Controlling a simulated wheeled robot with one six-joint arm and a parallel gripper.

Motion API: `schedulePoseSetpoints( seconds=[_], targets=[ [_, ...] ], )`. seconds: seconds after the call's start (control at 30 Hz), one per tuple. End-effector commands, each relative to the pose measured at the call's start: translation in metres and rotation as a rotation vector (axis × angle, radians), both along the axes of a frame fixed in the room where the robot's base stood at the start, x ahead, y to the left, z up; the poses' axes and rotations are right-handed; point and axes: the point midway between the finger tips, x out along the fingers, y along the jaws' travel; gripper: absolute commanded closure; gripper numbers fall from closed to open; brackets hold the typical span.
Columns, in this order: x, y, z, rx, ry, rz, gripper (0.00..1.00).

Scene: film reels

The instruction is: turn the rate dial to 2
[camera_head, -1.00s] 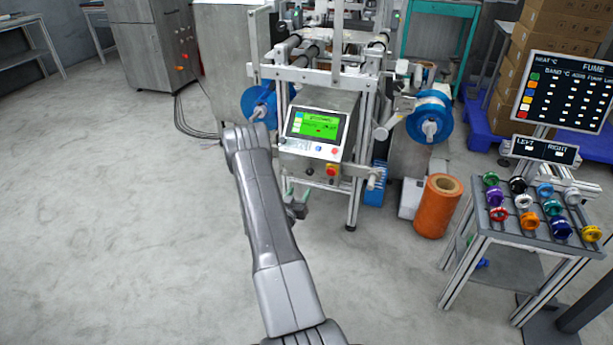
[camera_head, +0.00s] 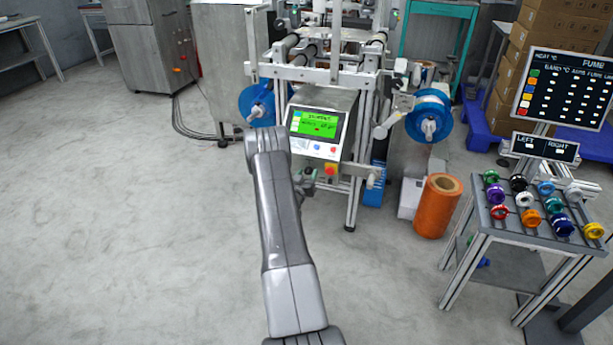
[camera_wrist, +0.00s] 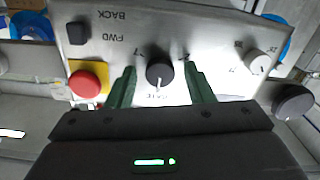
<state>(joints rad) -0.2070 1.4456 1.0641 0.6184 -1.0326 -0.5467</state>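The rate dial (camera_wrist: 160,74) is a black knob on the grey panel in the wrist view, seen upside down. A white pointer mark on it faces the partly hidden RATE lettering. My gripper (camera_wrist: 161,72) is open, with one green finger on each side of the dial and a visible gap on both sides. Whether the fingertips reach as deep as the knob, I cannot tell. The number 2 cannot be read clearly. In the head view my gripper (camera_head: 308,182) is at the panel's lower edge, partly hidden by my arm, and the dial is not clear.
Beside the dial are a red button (camera_wrist: 86,82) on a yellow base, a black switch (camera_wrist: 77,33) near FWD and BACK, and a pale knob (camera_wrist: 259,62). The machine's green screen (camera_head: 317,123) is above. A table of coloured reels (camera_head: 489,226) stands right.

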Motion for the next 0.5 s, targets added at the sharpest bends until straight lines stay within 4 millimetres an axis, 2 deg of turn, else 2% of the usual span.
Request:
schedulePoseSetpoints(
  seconds=[0.03, 0.2, 0.5],
  targets=[
    [-0.0001, 0.0000, 0.0001, 0.000, 0.000, 0.000, 0.63],
    [-0.0002, 0.0001, 0.0001, 0.000, 0.000, 0.000, 0.94],
    [-0.0001, 0.0001, -0.0006, -0.031, 0.009, 0.000, 0.94]
  ],
)
